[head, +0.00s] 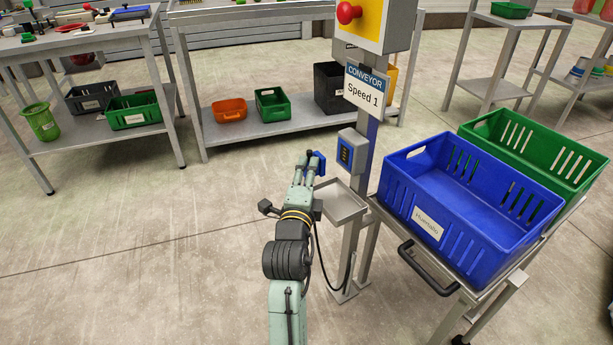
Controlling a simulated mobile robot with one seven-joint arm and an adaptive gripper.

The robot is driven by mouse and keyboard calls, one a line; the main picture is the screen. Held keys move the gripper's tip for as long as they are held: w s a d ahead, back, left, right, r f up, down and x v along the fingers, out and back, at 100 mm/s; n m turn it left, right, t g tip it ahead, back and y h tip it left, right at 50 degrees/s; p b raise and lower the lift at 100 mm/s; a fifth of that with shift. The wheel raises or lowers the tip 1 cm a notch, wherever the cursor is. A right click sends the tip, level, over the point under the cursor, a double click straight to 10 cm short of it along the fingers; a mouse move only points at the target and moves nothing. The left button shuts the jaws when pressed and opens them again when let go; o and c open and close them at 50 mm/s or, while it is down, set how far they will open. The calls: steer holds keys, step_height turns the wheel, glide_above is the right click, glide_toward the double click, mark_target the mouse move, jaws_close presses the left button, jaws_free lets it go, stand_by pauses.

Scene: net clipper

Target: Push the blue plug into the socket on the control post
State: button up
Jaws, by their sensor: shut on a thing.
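The control post (371,135) stands right of the middle, with a yellow box and red button at its top and a "Speed 1" sign. The socket (346,154) is a grey housing with a blue face, mounted on the post below the sign. My gripper (315,158) is just left of the socket, shut on the blue plug (320,163). The plug is held at about the socket's height, and a gap shows between them in this view. The fingers partly hide the plug, and its front end is hard to make out.
A small grey tray (341,203) on a stand sits below the socket, close to my arm. A black cable (322,262) hangs beside the arm. A blue crate (468,215) and a green crate (540,150) stand on a cart at the right. Floor at the left is clear.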

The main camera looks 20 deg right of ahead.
steer(key=shift+w+d+p, duration=0.2)
steer(key=shift+w+d, duration=0.05)
steer(key=shift+d, duration=0.65)
steer(key=shift+w+d+p, duration=0.15)
steer(key=shift+w+d, duration=0.05)
steer(key=shift+d, duration=0.7)
steer(key=shift+w+d+p, duration=0.2)
steer(key=shift+w+d, duration=0.05)
steer(key=shift+d, duration=0.65)
steer(key=shift+w+d, duration=0.15)
steer(key=shift+d, duration=0.5)
steer(key=o, duration=1.2)
steer(key=shift+o, duration=0.2)
steer(key=v, duration=1.2)
steer(key=shift+a+r, duration=0.1)
steer(key=shift+a, duration=0.05)
